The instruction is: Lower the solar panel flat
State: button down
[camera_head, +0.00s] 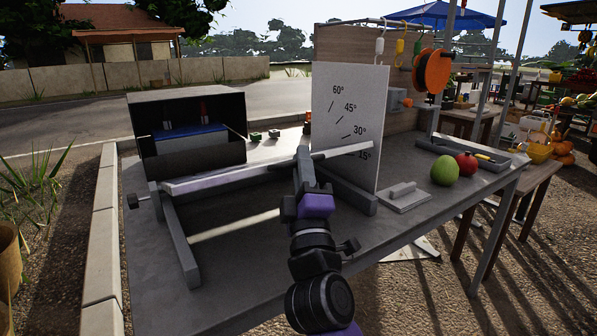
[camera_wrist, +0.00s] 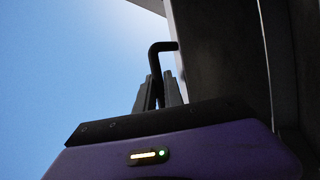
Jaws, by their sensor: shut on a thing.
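The solar panel (camera_head: 215,180) shows nearly edge-on in the head view, as a thin pale strip above a grey frame (camera_head: 178,240). Its right end crosses the white angle board (camera_head: 350,90) just above the 15° mark, below 30°. My gripper (camera_head: 302,155) is at the panel's near edge, right of its middle. In the wrist view my gripper (camera_wrist: 157,95) is shut on a black bent handle (camera_wrist: 160,48), beside the panel's dark surface (camera_wrist: 215,55). The panel's face is mostly hidden in the head view.
A dark open box (camera_head: 190,150) stands behind the panel at left. A flat grey block with a handle (camera_head: 403,196), a green fruit (camera_head: 445,172), a red fruit (camera_head: 467,163) and a tray (camera_head: 480,155) lie to the right. The table (camera_head: 250,290) is bare in front.

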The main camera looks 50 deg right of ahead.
notch_tip(320, 180, down, 8)
jog(key=s+b, duration=0.2)
jog(key=b, duration=0.5)
jog(key=shift+a+f+b, duration=0.15)
jog(key=shift+a+b, duration=0.2)
jog(key=c, duration=1.7)
grip_release()
jog(key=b+v, duration=0.2)
jog(key=v, duration=0.5)
jog(key=shift+a+f, duration=0.1)
jog(key=shift+f, duration=0.05)
jog(key=shift+s+a+f, duration=0.1)
jog(key=shift+s+a, duration=0.05)
jog(key=shift+s, duration=0.15)
